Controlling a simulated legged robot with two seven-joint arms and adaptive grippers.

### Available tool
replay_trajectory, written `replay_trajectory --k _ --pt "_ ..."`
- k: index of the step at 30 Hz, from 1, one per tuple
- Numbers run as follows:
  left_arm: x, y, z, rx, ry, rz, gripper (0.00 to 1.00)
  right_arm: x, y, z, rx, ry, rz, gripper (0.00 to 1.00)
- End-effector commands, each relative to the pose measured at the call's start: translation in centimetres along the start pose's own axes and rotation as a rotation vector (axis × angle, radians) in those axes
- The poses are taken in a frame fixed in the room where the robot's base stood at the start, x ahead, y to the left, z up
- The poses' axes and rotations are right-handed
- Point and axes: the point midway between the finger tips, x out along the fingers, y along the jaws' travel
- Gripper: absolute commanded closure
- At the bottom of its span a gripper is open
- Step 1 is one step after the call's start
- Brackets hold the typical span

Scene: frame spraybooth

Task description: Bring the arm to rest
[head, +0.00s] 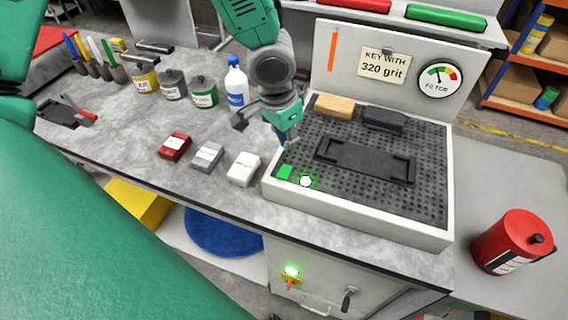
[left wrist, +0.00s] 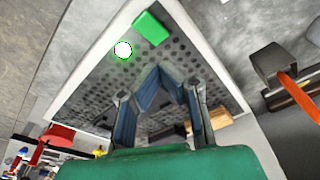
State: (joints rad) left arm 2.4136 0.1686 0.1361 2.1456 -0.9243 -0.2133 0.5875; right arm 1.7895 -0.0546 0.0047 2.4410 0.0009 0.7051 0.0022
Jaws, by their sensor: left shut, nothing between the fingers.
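My left gripper (head: 286,140) hangs from its green and grey arm above the left rim of the perforated spray booth tray (head: 356,217). In the left wrist view its blue-padded fingers (left wrist: 160,72) come together with nothing between them. They hang over the perforated floor, apart from the green button (head: 285,171) and the glowing round lamp (head: 305,181). The button also shows in the left wrist view (left wrist: 151,28), beside the lamp (left wrist: 123,49). My right gripper is not in view.
A black frame (head: 365,160), a wooden block (head: 335,105) and a dark block (head: 384,118) lie in the booth. Red (head: 175,147), grey (head: 208,156) and white (head: 243,168) boxes stand left of it. A white-blue bottle (head: 236,83) stands behind. A red can (head: 512,242) is right.

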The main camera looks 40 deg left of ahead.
Motion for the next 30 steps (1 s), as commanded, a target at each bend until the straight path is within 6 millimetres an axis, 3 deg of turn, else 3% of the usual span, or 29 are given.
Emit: replay_trajectory --k 14,17,20,24,30 --pt "0.1 0.1 0.1 0.0 -0.001 0.002 1.0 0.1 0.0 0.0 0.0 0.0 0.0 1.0" --pt "1.2 0.8 1.2 -0.011 -0.019 0.029 1.0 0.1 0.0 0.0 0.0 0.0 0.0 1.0" --pt "4.0 2.7 4.1 -0.047 -0.055 0.098 1.0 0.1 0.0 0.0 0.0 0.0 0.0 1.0" --pt "8.9 5.8 10.5 -0.153 -0.104 0.192 1.0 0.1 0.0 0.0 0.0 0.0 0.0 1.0" --pt "13.0 6.9 18.6 -0.278 -0.127 0.158 1.0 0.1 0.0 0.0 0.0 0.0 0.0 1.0"
